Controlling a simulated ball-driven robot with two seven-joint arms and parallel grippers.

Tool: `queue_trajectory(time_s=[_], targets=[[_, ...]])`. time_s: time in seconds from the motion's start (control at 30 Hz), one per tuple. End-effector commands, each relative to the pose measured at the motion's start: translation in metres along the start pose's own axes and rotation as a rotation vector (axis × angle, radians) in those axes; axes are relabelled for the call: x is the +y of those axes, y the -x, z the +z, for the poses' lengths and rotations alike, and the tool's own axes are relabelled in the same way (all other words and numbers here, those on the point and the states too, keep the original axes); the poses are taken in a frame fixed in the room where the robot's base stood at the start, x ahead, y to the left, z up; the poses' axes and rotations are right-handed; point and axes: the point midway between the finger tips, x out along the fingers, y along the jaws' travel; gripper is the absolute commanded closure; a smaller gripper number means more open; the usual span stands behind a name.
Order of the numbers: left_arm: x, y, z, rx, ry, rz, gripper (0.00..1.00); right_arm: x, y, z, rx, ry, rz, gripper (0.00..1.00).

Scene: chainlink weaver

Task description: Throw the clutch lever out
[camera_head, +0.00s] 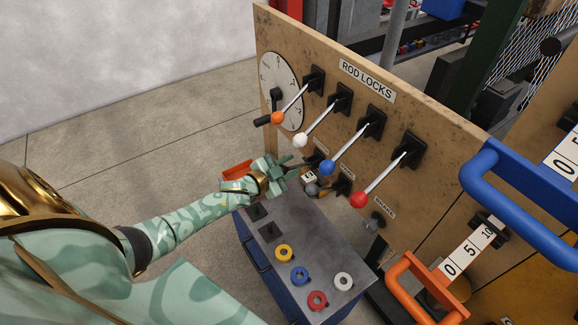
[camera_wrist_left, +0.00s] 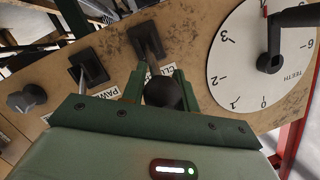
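The clutch lever (camera_wrist_left: 145,40) has a dark square mount on the tan panel, beside a partly hidden label starting "CL". Its round black knob (camera_wrist_left: 162,90) sits between the two green fingers of my left gripper (camera_wrist_left: 160,88), which look closed against its sides. In the head view my left gripper (camera_head: 284,170) is at the lower part of the panel. It hides the clutch knob there, and the clutch mount (camera_head: 317,159) shows just beyond it. My right gripper is in neither view.
The pawl lever (camera_wrist_left: 90,66) is beside the clutch. The teeth dial (camera_head: 281,92) is on the panel. A bench (camera_head: 268,232) with coloured rings stands below.

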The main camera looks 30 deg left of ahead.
Motion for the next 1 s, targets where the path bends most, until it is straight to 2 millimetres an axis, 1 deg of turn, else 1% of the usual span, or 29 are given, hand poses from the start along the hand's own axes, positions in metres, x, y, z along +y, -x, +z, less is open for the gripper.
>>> queue_trajectory(time_s=[0.03, 0.1, 0.37, 0.47, 0.57, 0.67, 0.8, 0.9, 1.0], targets=[[-0.010, -0.004, -0.010, 0.023, 0.005, -0.016, 0.68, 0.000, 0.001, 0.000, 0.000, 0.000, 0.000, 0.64], [-0.009, -0.003, -0.010, 0.022, 0.004, -0.014, 0.50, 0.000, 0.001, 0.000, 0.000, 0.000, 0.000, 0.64], [-0.005, -0.002, -0.006, 0.013, 0.002, -0.008, 0.50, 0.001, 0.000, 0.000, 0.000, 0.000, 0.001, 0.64], [-0.005, 0.004, -0.005, 0.011, 0.002, -0.007, 0.50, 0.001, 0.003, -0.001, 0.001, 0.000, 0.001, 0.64], [-0.004, 0.019, -0.005, 0.010, 0.001, -0.006, 0.50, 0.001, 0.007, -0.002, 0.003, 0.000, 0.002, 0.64], [-0.005, 0.044, -0.006, 0.010, 0.000, -0.005, 0.50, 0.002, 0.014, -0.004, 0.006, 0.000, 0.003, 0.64], [-0.005, 0.083, -0.006, 0.011, 0.001, -0.006, 0.50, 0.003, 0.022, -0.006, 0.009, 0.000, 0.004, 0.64], [-0.005, 0.109, -0.006, 0.012, 0.002, -0.006, 0.50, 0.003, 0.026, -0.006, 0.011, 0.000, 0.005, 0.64], [-0.005, 0.131, -0.005, 0.013, 0.001, -0.007, 0.50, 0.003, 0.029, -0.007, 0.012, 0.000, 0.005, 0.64]])
